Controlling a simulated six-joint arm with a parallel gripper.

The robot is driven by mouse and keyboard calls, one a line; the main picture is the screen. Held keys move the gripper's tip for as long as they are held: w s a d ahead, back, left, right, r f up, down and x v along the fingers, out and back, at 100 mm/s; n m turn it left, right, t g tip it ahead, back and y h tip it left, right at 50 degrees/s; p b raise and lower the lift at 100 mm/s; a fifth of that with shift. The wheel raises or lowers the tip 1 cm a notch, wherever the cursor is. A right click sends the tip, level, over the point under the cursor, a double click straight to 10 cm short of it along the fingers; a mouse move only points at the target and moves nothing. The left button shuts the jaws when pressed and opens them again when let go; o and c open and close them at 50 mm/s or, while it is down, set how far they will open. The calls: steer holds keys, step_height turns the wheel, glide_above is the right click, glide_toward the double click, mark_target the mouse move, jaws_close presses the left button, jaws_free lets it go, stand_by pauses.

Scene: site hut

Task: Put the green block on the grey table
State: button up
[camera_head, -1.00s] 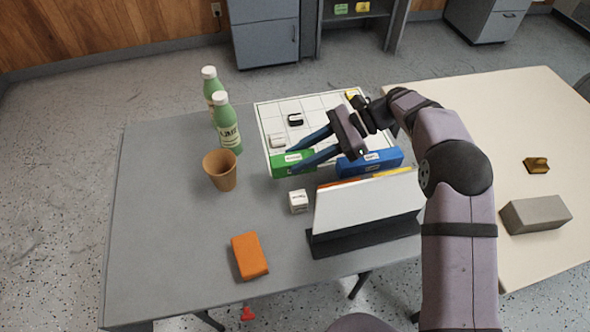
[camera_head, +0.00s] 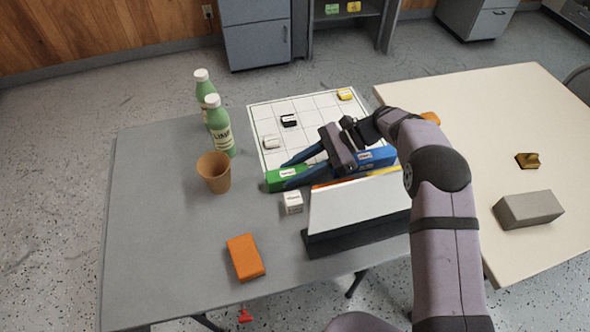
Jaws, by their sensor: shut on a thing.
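The green block (camera_head: 273,183) is a long block with a white label. It is at the front left edge of the white grid board (camera_head: 262,112), above or on the grey table (camera_head: 165,230). My gripper (camera_head: 285,175) reaches in from the right, with its two blue fingers on either side of the block, shut on it. The fingers hide part of the block. I cannot tell whether its underside touches the table or board.
Close by are a blue block (camera_head: 378,159), a white cube (camera_head: 292,203) and a white-topped stand (camera_head: 355,212). A brown cup (camera_head: 215,173), green bottles (camera_head: 221,128) and an orange block (camera_head: 245,257) stand left. The grey table's left front is clear. A cream table (camera_head: 470,120) adjoins right.

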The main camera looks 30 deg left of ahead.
steer(key=shift+f, duration=0.1)
steer(key=o, duration=1.1)
steer(key=b+v, duration=0.1)
steer(key=v, duration=0.9)
steer(key=shift+v, duration=1.05)
